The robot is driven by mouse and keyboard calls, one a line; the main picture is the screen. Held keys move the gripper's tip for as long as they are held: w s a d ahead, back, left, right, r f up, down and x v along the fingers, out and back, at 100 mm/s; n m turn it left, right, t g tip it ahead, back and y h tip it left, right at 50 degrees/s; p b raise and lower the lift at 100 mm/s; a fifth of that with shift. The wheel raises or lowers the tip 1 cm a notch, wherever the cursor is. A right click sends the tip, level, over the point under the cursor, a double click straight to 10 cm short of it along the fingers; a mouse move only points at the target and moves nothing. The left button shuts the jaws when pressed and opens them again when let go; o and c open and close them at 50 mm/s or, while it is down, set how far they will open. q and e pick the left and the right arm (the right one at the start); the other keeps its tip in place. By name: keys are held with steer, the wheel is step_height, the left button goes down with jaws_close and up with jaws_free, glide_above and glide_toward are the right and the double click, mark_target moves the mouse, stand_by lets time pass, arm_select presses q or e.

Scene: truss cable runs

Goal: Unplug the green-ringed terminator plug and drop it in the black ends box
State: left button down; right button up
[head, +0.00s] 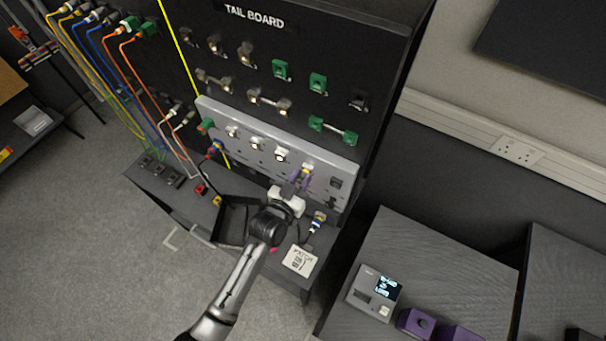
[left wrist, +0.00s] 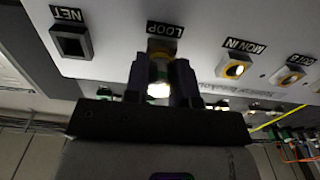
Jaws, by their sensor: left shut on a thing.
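My left gripper (head: 300,184) is at the right part of the grey panel. Its fingers, seen in the left wrist view (left wrist: 160,88), are shut on a plug (left wrist: 158,90) at the LOOP socket. In the head view the plug (head: 307,168) is mostly covered by the gripper. It appears to be seated in the socket. A black open box (head: 229,222), likely the ends box, is on the ledge left of my wrist; its inside is dark. My right gripper is out of view.
The grey panel (head: 268,135) holds a row of sockets, with a green connector (head: 206,125) at its left end. The empty NET socket (left wrist: 70,41) is beside LOOP. A blue-and-white plug (head: 318,222) and a white label card (head: 300,261) are right of my wrist. Cables hang at the left.

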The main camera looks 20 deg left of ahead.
arm_select(q)
steer(key=shift+r+n+p, duration=0.1)
steer(key=shift+n+p, duration=0.25)
steer(key=shift+n, duration=1.05)
steer(key=shift+n+p, duration=0.4)
steer(key=shift+n, duration=1)
steer(key=n, duration=0.2)
steer(key=shift+n+p, duration=0.35)
steer(key=shift+n, duration=0.05)
